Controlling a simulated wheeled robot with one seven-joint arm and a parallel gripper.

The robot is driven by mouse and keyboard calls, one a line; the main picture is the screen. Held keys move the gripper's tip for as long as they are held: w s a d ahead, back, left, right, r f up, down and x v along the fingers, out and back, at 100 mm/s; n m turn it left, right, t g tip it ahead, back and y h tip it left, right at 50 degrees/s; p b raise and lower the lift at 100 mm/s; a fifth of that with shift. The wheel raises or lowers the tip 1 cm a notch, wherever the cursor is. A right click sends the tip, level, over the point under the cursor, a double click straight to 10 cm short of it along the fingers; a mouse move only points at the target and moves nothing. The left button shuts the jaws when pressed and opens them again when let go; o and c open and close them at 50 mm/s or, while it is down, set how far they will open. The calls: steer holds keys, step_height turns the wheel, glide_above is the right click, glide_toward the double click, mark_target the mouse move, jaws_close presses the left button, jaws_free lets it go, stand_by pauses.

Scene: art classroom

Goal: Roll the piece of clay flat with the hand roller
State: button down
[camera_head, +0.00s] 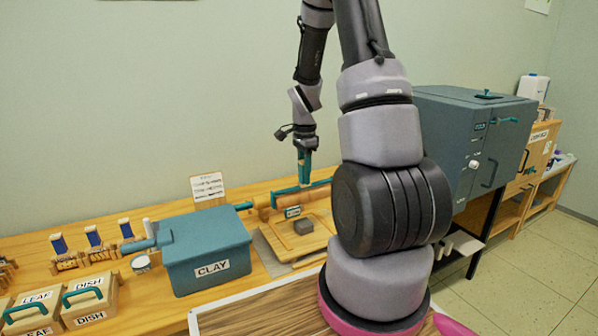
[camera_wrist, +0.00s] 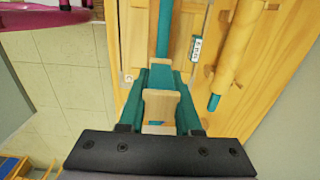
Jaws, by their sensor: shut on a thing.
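The wrist view also shows the cylinder (camera_wrist: 235,45) and the teal bar (camera_wrist: 164,35). My gripper (camera_head: 304,177) points down at the bar, behind the clay. In the wrist view its teal fingers (camera_wrist: 161,98) are closed at the bar's end. The exact contact is partly hidden.
A teal clay box (camera_head: 208,255) stands left of the board, with wooden leaf and dish boxes (camera_head: 88,297) farther left. A small sign (camera_head: 207,187) stands behind. A grey-blue kiln (camera_head: 455,130) is at the right. My arm hides the table between board and kiln.

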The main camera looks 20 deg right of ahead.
mark_target(304, 191)
steer(key=shift+f, duration=3.25)
steer(key=shift+f, duration=0.6)
steer(key=shift+s, duration=0.1)
steer(key=shift+s+f, duration=0.25)
steer(key=shift+s, duration=0.55)
steer(key=shift+w, duration=0.15)
steer(key=shift+w+r, duration=0.2)
steer(key=shift+w, duration=1.4)
